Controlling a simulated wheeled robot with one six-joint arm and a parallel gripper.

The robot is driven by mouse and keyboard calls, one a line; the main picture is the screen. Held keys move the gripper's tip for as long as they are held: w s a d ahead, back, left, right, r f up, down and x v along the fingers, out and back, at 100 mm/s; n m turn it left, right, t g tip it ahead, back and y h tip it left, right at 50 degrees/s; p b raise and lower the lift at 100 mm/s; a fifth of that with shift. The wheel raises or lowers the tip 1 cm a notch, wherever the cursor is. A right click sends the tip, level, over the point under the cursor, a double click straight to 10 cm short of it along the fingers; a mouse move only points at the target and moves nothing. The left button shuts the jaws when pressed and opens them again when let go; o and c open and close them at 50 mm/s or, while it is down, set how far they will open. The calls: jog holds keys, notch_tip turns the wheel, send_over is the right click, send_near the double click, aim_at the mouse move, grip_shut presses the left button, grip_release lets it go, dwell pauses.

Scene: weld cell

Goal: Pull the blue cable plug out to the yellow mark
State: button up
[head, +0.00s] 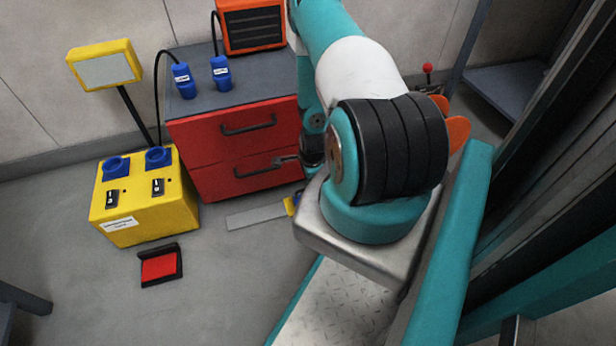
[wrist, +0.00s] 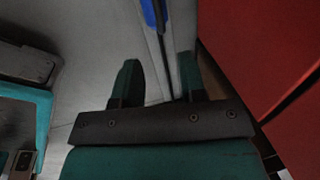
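Two blue plugs with white labels, a left one (head: 184,80) and a right one (head: 221,73), stand on the grey cabinet top in the head view, each with a black cable. I cannot tell which is meant. No yellow mark stands out clearly; a small yellow piece (head: 290,206) sits at the end of a flat grey strip (head: 257,216) on the floor, with a bit of blue by it. My gripper (wrist: 158,85) is open and empty in the wrist view, beside the red cabinet front. A blue piece (wrist: 152,12) and a pale strip show beyond its fingers.
The red drawer cabinet (head: 210,140) has two dark handles. A yellow box (head: 135,220) with two blue sockets stands left of it, near a yellow lamp (head: 105,70). An orange heater (head: 250,27) is at the back. A red-and-black tray (head: 160,266) lies on the floor.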

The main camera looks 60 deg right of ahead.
notch_tip(320, 180, up, 8)
jog(key=s+a+p, duration=0.1)
jog(key=p, duration=0.1)
jog(key=shift+p, duration=0.4)
jog(key=shift+s, duration=0.1)
